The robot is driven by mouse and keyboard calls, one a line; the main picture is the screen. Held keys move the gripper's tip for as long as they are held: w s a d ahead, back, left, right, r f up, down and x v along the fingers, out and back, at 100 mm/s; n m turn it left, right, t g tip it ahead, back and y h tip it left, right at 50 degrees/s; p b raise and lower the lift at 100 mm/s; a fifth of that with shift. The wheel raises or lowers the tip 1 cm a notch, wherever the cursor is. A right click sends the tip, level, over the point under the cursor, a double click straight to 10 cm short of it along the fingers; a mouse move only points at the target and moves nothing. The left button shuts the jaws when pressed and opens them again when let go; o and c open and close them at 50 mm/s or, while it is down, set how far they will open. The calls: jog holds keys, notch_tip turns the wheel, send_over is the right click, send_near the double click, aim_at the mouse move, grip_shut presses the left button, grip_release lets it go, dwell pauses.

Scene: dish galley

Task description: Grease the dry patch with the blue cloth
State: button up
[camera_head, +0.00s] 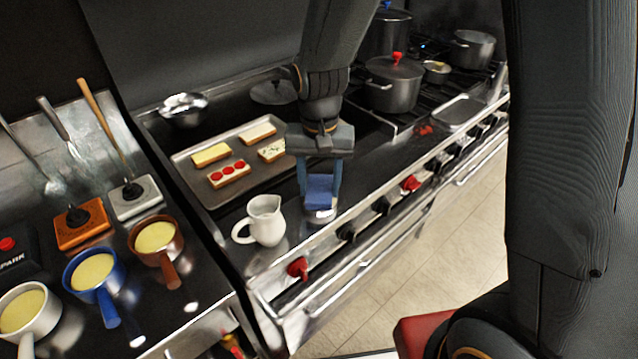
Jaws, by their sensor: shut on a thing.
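My gripper (319,188) points down over the front part of the dark stovetop, right of the white pitcher. It is shut on the blue cloth (319,193), which shows as a small blue block between the two fingers. A pale, shiny round spot (321,216) shows just below the cloth; I cannot tell whether it is a dish, a glare or the dry patch. I cannot tell whether the cloth touches what is under it. No dry patch can be made out for sure elsewhere.
A white pitcher (265,221) stands close left of my gripper. A tray (196,178) of topped toasts lies behind it. Pots, including one with a red knob (393,85), stand at the back right. Red and black knobs line the front edge. Several handled pans stand at left.

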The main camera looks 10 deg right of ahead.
aim_at(319, 189)
jog(key=shift+f, duration=0.5)
dwell(0.7)
jog(key=shift+s+f, duration=0.1)
dwell(1.4)
jog(key=shift+r+p, duration=3.05)
jog(key=shift+r, duration=0.55)
jog(key=shift+a, duration=0.1)
